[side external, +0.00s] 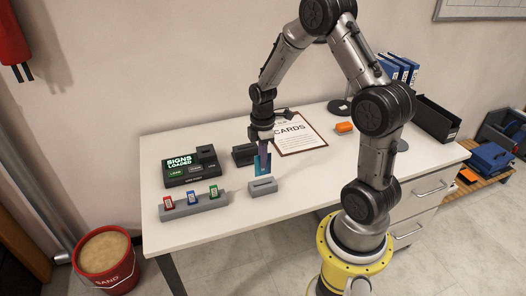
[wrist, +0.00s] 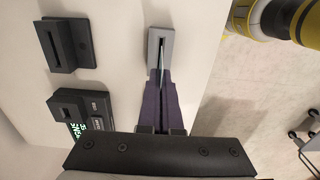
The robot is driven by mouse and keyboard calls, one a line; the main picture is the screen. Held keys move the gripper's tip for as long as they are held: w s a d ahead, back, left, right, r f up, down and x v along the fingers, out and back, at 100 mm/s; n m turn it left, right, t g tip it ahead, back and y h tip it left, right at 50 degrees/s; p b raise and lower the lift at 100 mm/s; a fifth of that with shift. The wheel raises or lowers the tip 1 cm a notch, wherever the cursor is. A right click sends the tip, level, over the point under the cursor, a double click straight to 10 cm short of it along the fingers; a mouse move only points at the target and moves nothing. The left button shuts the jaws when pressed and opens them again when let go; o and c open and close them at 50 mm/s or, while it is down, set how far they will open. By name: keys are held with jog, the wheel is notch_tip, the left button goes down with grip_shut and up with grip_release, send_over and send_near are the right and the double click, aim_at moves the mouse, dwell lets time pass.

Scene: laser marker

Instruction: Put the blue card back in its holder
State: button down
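The blue card (side external: 262,168) hangs upright below my gripper (side external: 263,148). In the wrist view the card (wrist: 162,77) shows nearly edge-on as a thin strip between the purple fingers (wrist: 158,100), which are shut on it. A small light-grey holder (side external: 263,187) with a dark slot stands on the table just below the card in the side view. In the wrist view the holder (wrist: 152,45) lies straight ahead of the fingertips, its slot roughly in line with the card. The card's lower end is close to the holder; I cannot tell whether they touch.
A dark slotted block (side external: 244,155) stands behind the holder. A dark box with a lit "SIGNS LOADED" display (side external: 180,162) is to the left. A grey rack (side external: 210,205) with red, blue and green tags stands front left. A "CARDS" clipboard (side external: 299,146) lies behind.

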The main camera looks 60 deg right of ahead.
aim_at(263, 173)
jog(key=shift+f, duration=2.15)
jog(key=shift+f, duration=0.95)
dwell(0.4)
jog(key=c, duration=1.6)
grip_release()
jog(key=c, duration=1)
grip_release()
notch_tip(263, 173, up, 20)
jog(key=shift+f, duration=0.1)
